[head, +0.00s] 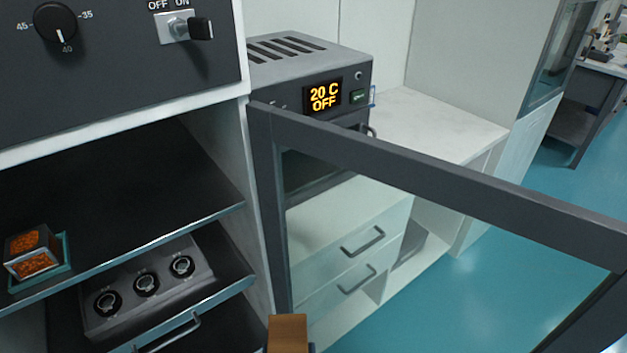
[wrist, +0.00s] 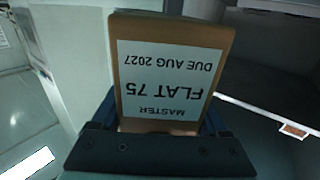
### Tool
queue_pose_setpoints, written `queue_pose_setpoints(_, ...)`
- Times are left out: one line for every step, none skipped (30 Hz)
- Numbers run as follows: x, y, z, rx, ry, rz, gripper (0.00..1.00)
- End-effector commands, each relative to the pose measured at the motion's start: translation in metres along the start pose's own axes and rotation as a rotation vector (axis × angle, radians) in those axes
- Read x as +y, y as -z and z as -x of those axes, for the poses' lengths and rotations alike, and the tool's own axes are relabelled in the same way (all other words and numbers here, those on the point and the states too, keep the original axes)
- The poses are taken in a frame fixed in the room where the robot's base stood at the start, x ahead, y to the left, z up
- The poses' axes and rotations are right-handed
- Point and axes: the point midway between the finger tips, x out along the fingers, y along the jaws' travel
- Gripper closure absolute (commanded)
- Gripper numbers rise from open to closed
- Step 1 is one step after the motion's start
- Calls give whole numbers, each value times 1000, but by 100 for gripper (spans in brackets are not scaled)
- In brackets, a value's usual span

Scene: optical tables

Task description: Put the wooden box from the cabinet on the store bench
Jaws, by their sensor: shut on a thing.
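The wooden box (wrist: 172,40) is brown, with a white label reading "MASTER FLAT 75 DUE AUG 2027", upside down in the wrist view. My gripper (wrist: 160,120) is shut on it, with dark fingers at its two sides. In the head view the top of the box (head: 288,332) shows at the bottom edge, in front of the cabinet's opening; the gripper there is mostly hidden. The cabinet (head: 253,230) stands open at left, with dark shelves and its framed glass door (head: 430,175) swung out to the right. I cannot tell which surface is the store bench.
A tray with an orange-filled container (head: 33,252) sits on the upper shelf. A holder with three round pieces (head: 147,284) is on the lower one. A grey heated unit (head: 310,75) and white counter (head: 440,122) stand behind the door. Blue floor (head: 480,300) shows through its glass.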

Motion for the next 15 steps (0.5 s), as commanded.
queue_pose_setpoints(12, -6, -2, 4, -17, 1, 100)
queue_pose_setpoints(18, -11, -2, 4, -27, 1, 100)
queue_pose_setpoints(26, -16, -3, 5, -39, 1, 100)
queue_pose_setpoints(31, -20, -3, 4, -47, 1, 100)
queue_pose_setpoints(37, -24, -4, 5, -56, 2, 100)
queue_pose_setpoints(45, -29, -4, 5, -69, 2, 100)
queue_pose_setpoints(41, -27, -4, 8, -60, 2, 100)
queue_pose_setpoints(40, -26, -4, 9, -58, 1, 100)
queue_pose_setpoints(39, -26, -3, 9, -57, 2, 100)
queue_pose_setpoints(39, -26, -3, 9, -58, 2, 100)
queue_pose_setpoints(39, -26, -3, 8, -57, 1, 100)
queue_pose_setpoints(39, -26, -4, 8, -57, 2, 100)
queue_pose_setpoints(39, -26, -4, 8, -58, 2, 100)
queue_pose_setpoints(39, -26, -4, 8, -56, 1, 100)
queue_pose_setpoints(39, -26, -4, 7, -56, 1, 100)
